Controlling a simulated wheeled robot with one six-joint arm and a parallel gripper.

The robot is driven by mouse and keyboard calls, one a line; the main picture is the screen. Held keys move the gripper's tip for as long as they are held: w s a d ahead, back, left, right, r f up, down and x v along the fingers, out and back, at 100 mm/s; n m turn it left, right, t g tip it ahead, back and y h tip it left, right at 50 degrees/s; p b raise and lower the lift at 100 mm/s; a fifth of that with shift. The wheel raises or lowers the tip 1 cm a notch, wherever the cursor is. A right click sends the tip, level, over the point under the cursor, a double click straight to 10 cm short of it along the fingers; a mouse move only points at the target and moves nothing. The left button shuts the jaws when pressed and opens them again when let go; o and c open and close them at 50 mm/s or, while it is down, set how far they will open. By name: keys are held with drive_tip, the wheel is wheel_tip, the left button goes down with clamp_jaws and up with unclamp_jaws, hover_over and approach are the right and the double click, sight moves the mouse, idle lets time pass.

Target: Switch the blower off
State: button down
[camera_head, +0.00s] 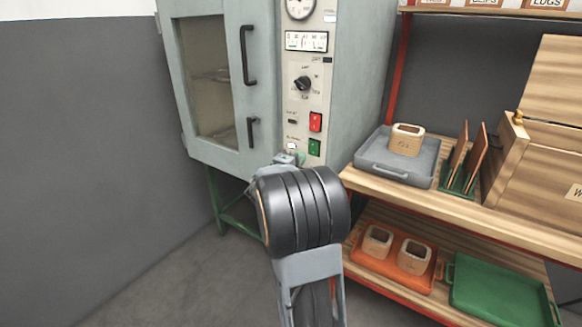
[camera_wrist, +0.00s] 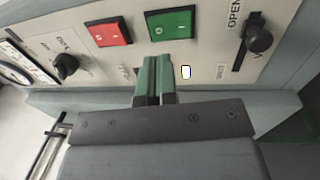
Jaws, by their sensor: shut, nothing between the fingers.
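The grey oven cabinet's control panel (camera_head: 303,75) carries a red rocker switch (camera_head: 316,122) and a green rocker switch (camera_head: 314,147) below it. The wrist view shows the red switch (camera_wrist: 109,32) and the green switch (camera_wrist: 170,22) side by side. I cannot read which one is labelled for the blower. My gripper (camera_wrist: 154,62) is shut and empty, its green fingertips just short of the green switch in the picture; contact cannot be told. In the head view my arm hides most of the gripper and the panel's lower end.
A small pale lamp (camera_wrist: 186,71) sits beside the fingers. A slider lever (camera_wrist: 258,40) marked OPEN and a dark knob (camera_wrist: 66,65) flank the switches. The oven door handle (camera_head: 248,55) protrudes left of the panel. A wooden bench (camera_head: 440,205) stands right.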

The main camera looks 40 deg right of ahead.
sight(312, 145)
drive_tip(key=shift+x, duration=2.85)
drive_tip(key=shift+w+r, duration=0.1)
drive_tip(key=shift+w, duration=0.05)
